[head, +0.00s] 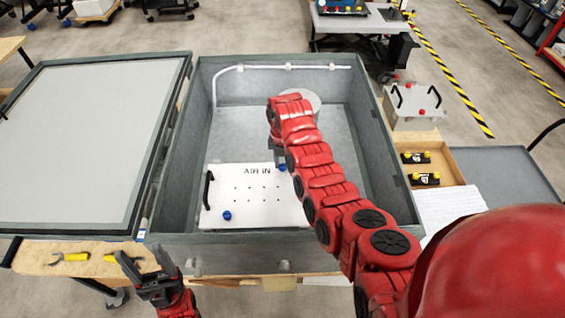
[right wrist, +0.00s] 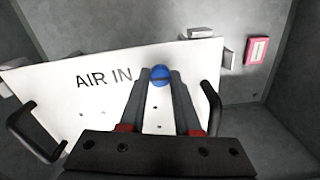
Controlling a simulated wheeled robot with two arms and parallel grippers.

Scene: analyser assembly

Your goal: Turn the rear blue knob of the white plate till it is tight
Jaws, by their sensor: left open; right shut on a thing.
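The white plate (head: 240,205) lies flat inside the grey box, with "AIR IN" lettering and small holes. Its rear blue knob (head: 281,166) is partly hidden by my right arm. In the right wrist view the knob (right wrist: 160,75) sits between the fingertips of my right gripper (right wrist: 160,82), which is shut on it. The plate also shows there (right wrist: 100,95). A front blue knob (head: 227,215) sits at the plate's near left. My left gripper (head: 143,262) is open and empty, outside the box at its front left corner.
The grey box (head: 205,95) has raised walls around the plate. Black handles (head: 208,190) stand on the plate. A large framed panel (head: 80,140) lies at the left. Yellow-handled tools (head: 70,257) lie on the wooden ledge. A tray with yellow-knobbed parts (head: 450,165) is at right.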

